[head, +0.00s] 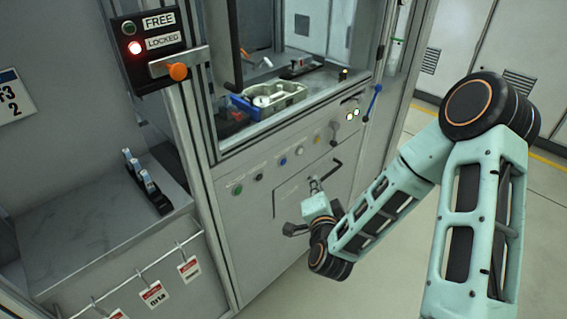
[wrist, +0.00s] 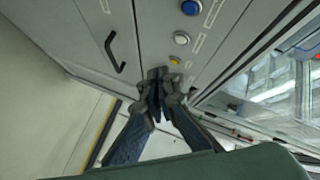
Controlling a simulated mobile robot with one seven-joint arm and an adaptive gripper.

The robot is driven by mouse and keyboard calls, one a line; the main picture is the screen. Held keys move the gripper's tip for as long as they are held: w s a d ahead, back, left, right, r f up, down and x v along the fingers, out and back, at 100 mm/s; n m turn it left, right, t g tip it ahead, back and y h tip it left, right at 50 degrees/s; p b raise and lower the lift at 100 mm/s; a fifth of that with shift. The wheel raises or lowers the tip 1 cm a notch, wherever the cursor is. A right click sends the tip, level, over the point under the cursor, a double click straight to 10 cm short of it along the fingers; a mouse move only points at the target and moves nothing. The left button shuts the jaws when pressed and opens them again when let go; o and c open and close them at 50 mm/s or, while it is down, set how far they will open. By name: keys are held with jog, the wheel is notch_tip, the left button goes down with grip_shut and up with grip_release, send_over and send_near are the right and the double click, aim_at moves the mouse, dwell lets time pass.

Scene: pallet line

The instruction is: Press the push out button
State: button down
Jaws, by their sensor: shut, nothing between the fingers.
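A row of labelled buttons runs along the grey machine front: green (head: 237,190), a dark one (head: 258,177), blue (head: 283,162), white (head: 299,151) and yellow (head: 316,140). The label text is too small to read, so I cannot tell which is the push out button. The wrist view shows the blue button (wrist: 190,7), white button (wrist: 181,38) and yellow button (wrist: 174,61). My gripper (head: 314,183) is shut and empty, below the row in the head view. In the wrist view its fingertips (wrist: 160,76) appear just beside the yellow button; contact cannot be told.
A black door handle (wrist: 114,52) is near my gripper. A lock panel (head: 150,50) has a lit red LOCKED lamp and an orange-knobbed latch. A tray (head: 285,100) sits inside the machine window. A blue-handled lever (head: 373,101) is at right. Open floor lies right.

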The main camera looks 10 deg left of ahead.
aim_at(283, 162)
jog(key=w+a, duration=0.5)
jog(key=a, duration=0.2)
jog(key=shift+w, duration=0.25)
dwell(1.5)
jog(key=shift+w+a, duration=0.25)
jog(key=shift+a, duration=0.1)
